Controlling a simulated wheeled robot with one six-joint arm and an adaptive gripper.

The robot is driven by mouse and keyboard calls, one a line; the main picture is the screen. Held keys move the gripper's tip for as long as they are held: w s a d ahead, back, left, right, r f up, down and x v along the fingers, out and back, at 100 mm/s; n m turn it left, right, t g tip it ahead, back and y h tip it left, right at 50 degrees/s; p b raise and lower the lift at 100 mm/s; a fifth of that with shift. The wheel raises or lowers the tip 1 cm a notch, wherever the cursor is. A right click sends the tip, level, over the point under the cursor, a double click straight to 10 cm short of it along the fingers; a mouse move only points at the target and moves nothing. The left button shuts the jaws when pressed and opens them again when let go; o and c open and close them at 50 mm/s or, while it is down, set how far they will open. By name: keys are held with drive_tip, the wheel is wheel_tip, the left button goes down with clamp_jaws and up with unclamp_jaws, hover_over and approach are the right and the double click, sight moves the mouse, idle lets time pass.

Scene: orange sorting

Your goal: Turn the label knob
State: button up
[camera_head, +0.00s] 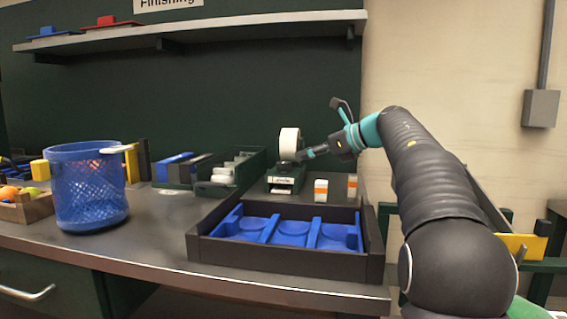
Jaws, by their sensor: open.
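A dark green label printer (285,180) with a white label roll (289,142) on top stands at the back of the bench, right of centre. My gripper (303,154) reaches in from the right and its tips are right beside the roll's lower edge, over the printer's top. My gripper is open. The knob itself is too small to make out; my fingers may hide it. I cannot tell whether they touch it.
A dark tray with blue compartments (270,268) sits at the front of the bench. A blue mesh basket (88,187) stands at the left, with green bins (250,165) behind. Two small orange-and-white containers (321,191) stand right of the printer. A shelf (200,32) hangs above.

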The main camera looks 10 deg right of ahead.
sight(284, 162)
drive_tip(key=x, duration=0.9)
drive_tip(key=c, duration=1.2)
drive_tip(key=shift+o, duration=0.2)
drive_tip(key=shift+m+t+h, duration=0.3)
drive_tip(key=shift+m, duration=0.1)
drive_tip(key=m+t+h, duration=0.1)
drive_tip(key=m+h, duration=0.1)
drive_tip(key=shift+s+a+m+t+h, duration=0.1)
drive_tip(key=shift+m+t+h, duration=0.2)
drive_tip(key=shift+t, duration=0.1)
drive_tip(key=shift+m+t+h, duration=0.6)
drive_tip(key=shift+m+h, duration=0.9)
drive_tip(key=shift+h, duration=0.2)
drive_tip(key=shift+m+h, duration=0.5)
drive_tip(key=shift+h, duration=0.1)
